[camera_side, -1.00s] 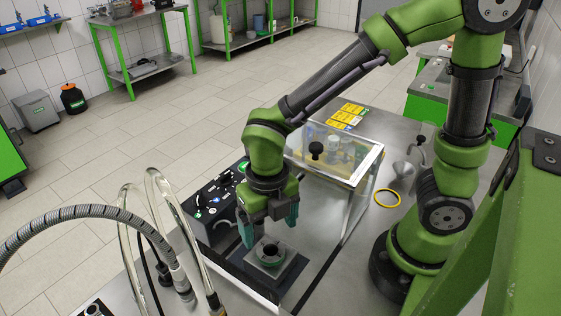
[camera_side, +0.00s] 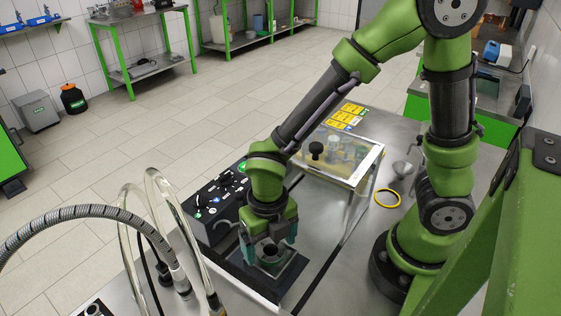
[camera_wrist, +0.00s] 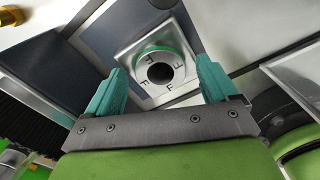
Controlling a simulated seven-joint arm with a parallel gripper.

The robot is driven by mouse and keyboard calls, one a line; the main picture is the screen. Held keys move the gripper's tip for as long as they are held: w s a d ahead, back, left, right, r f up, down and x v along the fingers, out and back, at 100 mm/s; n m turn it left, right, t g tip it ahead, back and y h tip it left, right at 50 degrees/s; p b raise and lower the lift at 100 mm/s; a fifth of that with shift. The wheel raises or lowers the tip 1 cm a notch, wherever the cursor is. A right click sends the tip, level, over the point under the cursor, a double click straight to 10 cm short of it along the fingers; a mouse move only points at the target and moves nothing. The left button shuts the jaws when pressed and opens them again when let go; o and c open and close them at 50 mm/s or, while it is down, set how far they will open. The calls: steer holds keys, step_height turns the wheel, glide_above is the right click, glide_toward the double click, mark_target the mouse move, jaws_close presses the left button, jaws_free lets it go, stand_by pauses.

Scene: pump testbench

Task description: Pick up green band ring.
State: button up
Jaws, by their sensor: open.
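The green band ring (camera_side: 269,258) is a round grey metal piece with a dark centre hole. In the wrist view the green band ring (camera_wrist: 161,52) shows its green rim and dark L-shaped marks on top. My gripper (camera_side: 270,250) points down over the ring, with one teal finger on each side. In the wrist view my gripper (camera_wrist: 160,68) is open and the fingers look apart from the ring. The side view does not show clearly how low the fingertips are beside it.
A black control box (camera_side: 212,207) stands just left of my gripper. A clear-topped case (camera_side: 343,155) is behind it. A yellow ring (camera_side: 387,198) and a metal funnel (camera_side: 402,170) lie to the right. Hoses (camera_side: 160,215) arch up at the front left.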

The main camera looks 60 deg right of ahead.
steer(key=shift+f, duration=0.1)
stand_by(0.3)
steer(key=c, duration=1.3)
steer(key=shift+o, duration=0.2)
